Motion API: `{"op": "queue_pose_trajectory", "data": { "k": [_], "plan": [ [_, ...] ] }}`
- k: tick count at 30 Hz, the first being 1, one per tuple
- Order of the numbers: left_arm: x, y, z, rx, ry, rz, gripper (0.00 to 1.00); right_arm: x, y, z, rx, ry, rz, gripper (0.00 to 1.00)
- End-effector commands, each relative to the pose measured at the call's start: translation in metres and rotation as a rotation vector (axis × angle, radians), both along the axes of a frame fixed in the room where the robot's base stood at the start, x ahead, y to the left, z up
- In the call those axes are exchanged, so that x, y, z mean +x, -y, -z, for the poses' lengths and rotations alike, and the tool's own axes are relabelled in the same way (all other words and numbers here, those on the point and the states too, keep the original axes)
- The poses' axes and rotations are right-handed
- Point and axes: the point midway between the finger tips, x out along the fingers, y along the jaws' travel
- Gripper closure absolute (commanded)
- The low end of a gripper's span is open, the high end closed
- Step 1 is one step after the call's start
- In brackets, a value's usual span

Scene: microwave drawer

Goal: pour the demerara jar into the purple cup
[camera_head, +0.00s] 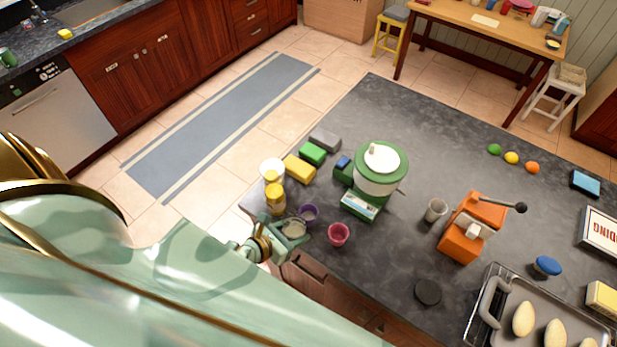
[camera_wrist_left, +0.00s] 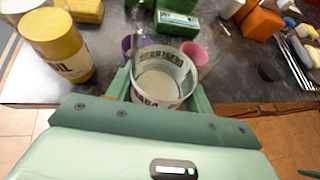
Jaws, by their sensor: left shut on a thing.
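My left gripper (camera_head: 275,240) is shut on a clear glass jar (camera_head: 294,228) near the front left edge of the grey counter. In the left wrist view the jar (camera_wrist_left: 162,80) sits between the fingers, mouth open, with a printed label and pale contents; the label is not readable enough to confirm demerara. The purple cup (camera_head: 309,212) stands on the counter just beyond the jar. In the wrist view the cup (camera_wrist_left: 126,46) is partly hidden behind the jar. I cannot tell the jar's exact tilt. My right gripper is not in view.
A pink cup (camera_head: 338,235) stands right of the purple cup. Yellow containers (camera_head: 275,198) stand close on the left. A green and white appliance (camera_head: 377,178) is behind. An orange machine (camera_head: 470,228) stands farther right. Counter is bare around the dark disc (camera_head: 428,292).

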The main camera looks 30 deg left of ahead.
Motion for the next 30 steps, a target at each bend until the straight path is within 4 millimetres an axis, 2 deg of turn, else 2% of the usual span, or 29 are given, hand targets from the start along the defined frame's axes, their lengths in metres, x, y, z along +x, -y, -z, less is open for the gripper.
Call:
{"op": "queue_pose_trajectory", "data": {
  "k": [5, 10, 15, 30],
  "plan": [
    [0.0, 0.0, -0.007, 0.0, -0.002, 0.002, 0.78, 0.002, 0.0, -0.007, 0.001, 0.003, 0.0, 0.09],
    [0.0, 0.001, -0.029, -0.002, -0.002, 0.002, 0.78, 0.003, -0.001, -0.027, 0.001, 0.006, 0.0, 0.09],
    [0.0, 0.001, -0.043, -0.001, -0.003, 0.001, 0.78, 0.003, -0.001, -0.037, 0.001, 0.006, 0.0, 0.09],
    [0.0, 0.001, -0.043, -0.001, -0.003, 0.002, 0.78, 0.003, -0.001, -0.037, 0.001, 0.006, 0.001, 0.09]
  ]
}}
